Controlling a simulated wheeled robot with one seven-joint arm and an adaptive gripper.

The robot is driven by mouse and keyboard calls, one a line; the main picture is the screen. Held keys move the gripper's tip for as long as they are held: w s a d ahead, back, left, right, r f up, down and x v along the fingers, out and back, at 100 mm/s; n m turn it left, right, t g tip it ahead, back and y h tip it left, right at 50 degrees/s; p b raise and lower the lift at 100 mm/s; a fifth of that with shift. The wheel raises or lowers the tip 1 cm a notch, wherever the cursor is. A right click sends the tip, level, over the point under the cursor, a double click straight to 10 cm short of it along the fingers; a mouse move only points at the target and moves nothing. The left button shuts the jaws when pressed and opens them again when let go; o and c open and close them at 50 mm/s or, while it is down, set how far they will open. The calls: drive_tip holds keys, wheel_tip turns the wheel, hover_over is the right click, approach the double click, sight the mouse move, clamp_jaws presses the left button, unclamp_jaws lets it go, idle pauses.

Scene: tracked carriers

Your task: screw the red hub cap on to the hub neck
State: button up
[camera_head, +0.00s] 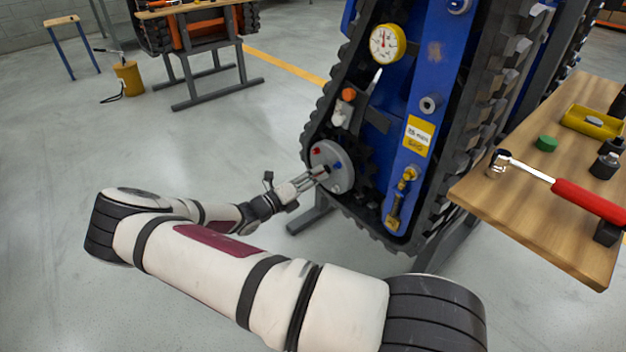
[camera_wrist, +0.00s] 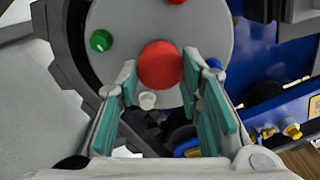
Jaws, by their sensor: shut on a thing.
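The red hub cap (camera_wrist: 160,65) is round and sits between my gripper's fingertips in the wrist view, in front of the middle of a grey hub disc (camera_wrist: 208,28). My gripper (camera_head: 324,172) is shut on the cap and reaches the face of the hub disc (camera_head: 343,182) in the head view. The cap hides the hub neck, so I cannot tell whether the two touch or how far the cap is on. In the head view the fingers hide the cap.
Small green (camera_wrist: 101,40), white (camera_wrist: 148,100) and blue (camera_wrist: 213,64) plugs stand on the disc around the cap. The black track (camera_head: 480,130) surrounds the blue carrier frame. A wooden bench (camera_head: 500,210) at right bears a red-handled ratchet (camera_head: 588,200) and a green cap (camera_head: 546,143).

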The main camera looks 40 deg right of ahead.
drive_tip(key=shift+d, duration=0.9)
drive_tip(key=o, duration=0.9)
drive_tip(key=a, duration=1.2)
drive_tip(key=shift+s, duration=0.15)
